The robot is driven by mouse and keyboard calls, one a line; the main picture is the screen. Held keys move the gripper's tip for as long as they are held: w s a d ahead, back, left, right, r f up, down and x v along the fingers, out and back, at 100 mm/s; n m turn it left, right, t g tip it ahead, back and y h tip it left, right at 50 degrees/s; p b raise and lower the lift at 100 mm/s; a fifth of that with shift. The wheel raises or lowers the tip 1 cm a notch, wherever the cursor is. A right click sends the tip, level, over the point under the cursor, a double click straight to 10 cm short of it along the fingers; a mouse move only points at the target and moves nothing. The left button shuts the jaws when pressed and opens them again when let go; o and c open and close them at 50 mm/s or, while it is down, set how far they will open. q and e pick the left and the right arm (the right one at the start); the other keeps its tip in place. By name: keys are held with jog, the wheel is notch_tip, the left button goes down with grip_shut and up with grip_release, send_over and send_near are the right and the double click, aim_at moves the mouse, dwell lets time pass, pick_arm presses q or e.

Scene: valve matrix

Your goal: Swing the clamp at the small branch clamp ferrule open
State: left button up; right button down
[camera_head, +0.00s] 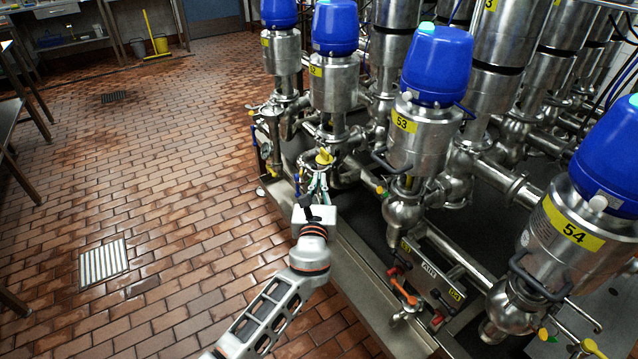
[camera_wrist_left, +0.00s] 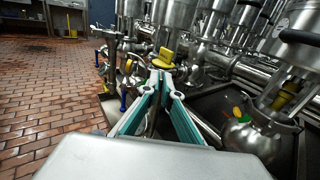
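My left gripper (camera_head: 318,174) reaches in from the bottom toward the valve row, with its fingertips just below a yellow handle (camera_head: 324,156). In the left wrist view, its teal-padded fingers (camera_wrist_left: 163,76) come together at the tips, directly below and in front of the yellow handle (camera_wrist_left: 165,56). The fingers look shut, and I cannot make out anything held between the tips. The small branch clamp ferrule and its clamp cannot be told apart from the metal fittings around the fingertips, which partly hide that spot. My right gripper is not in view.
Blue-topped valves (camera_head: 416,135) stand in rows to the right, joined by steel pipes. An orange-red handle (camera_head: 404,292) sits low at the skid's front. A thin pipe with a blue handle (camera_wrist_left: 123,101) stands left of the fingers. The brick floor (camera_head: 165,190) on the left is mostly clear.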

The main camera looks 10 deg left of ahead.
pick_arm(q)
jog(key=o, duration=0.4)
jog(key=s, duration=0.8)
jog(key=s+d, duration=0.1)
jog(key=s, duration=0.3)
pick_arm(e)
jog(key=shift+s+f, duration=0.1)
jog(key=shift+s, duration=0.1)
